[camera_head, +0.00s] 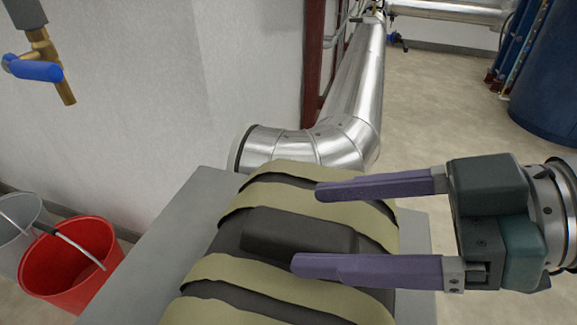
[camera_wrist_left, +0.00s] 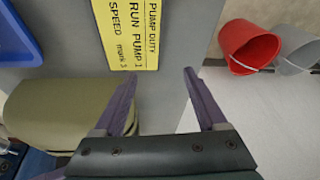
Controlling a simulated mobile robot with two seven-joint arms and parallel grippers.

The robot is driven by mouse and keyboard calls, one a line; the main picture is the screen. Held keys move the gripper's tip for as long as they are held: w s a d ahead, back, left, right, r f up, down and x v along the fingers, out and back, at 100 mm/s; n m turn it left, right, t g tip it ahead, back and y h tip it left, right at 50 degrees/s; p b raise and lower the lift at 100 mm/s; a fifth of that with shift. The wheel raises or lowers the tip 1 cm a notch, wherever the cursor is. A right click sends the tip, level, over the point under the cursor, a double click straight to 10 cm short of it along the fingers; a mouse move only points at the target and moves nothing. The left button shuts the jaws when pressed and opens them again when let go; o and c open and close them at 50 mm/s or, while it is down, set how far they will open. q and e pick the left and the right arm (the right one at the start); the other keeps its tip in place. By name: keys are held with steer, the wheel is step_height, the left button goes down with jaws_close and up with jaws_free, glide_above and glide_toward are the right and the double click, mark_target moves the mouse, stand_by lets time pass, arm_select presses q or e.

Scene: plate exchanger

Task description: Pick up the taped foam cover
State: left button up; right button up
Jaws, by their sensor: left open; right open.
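The taped foam cover (camera_head: 268,273) is a dark grey, rounded pad with wide tan tape bands, lying on a grey surface in the head view. A raised dark block (camera_head: 298,232) sits on its top between two bands. My right gripper (camera_head: 305,227) comes in from the right, open. Its purple fingers lie over the cover on the far and near sides of the block; I cannot tell whether they touch it. My left gripper (camera_wrist_left: 161,73) shows only in the left wrist view, open and empty. An olive rounded thing (camera_wrist_left: 50,108) is partly seen beside it.
The grey bench (camera_head: 165,240) extends left of the cover. A red bucket (camera_head: 70,262) and a grey bucket (camera_head: 17,228) stand on the floor at left. A silver pipe (camera_head: 340,115) rises behind. A yellow pump label (camera_wrist_left: 128,32) and blue tray (camera_wrist_left: 14,35) show in the wrist view.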

mark_target(311, 230)
steer(key=x, duration=0.4)
steer(key=shift+s+a+f, duration=0.2)
steer(key=shift+a, duration=0.1)
steer(key=shift+d, duration=0.1)
steer(key=shift+c, duration=0.3)
jaws_close()
stand_by(0.7)
